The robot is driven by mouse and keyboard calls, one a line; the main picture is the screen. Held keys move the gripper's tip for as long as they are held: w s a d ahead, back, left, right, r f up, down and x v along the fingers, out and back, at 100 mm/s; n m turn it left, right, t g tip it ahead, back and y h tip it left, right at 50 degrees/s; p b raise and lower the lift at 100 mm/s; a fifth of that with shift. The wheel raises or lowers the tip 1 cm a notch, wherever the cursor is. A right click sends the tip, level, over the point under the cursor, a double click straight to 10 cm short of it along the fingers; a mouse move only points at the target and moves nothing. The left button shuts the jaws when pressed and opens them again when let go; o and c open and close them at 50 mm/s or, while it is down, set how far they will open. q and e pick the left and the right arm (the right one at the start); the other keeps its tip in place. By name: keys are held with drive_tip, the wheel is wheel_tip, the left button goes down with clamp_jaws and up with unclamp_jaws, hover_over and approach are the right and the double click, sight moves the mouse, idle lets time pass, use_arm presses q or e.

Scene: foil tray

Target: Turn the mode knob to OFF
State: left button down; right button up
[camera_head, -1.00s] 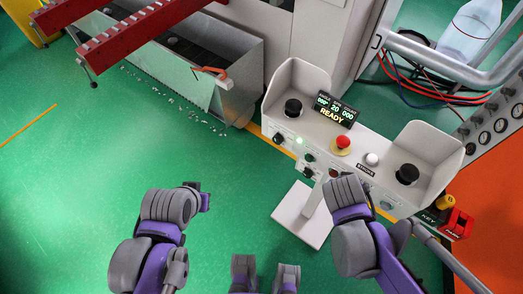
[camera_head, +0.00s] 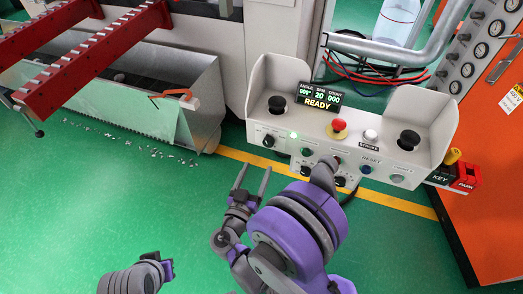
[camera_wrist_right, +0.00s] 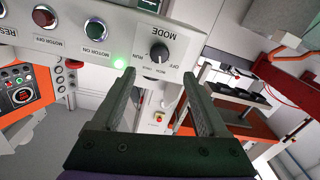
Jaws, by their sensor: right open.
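The mode knob (camera_wrist_right: 159,53) is a round black knob on the light panel, under an upside-down MODE label in the right wrist view. Printed positions including OFF and RUN surround it; I cannot clearly tell which one its pointer faces. In the head view the knob (camera_head: 268,140) is at the left end of the console's front. My right gripper (camera_head: 253,171) is open and empty, below and left of the knob, apart from it. In the right wrist view its fingertips (camera_wrist_right: 158,75) lie either side of the knob's line, short of it.
The console (camera_head: 320,125) carries a READY display (camera_head: 320,97), a red mushroom button (camera_head: 339,126) and two black buttons within side shields. A green lamp (camera_wrist_right: 119,62) glows near the knob.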

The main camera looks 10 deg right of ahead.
sight(268, 145)
drive_tip(key=x, duration=0.9)
drive_tip(key=shift+w+d, duration=0.2)
clamp_jaws()
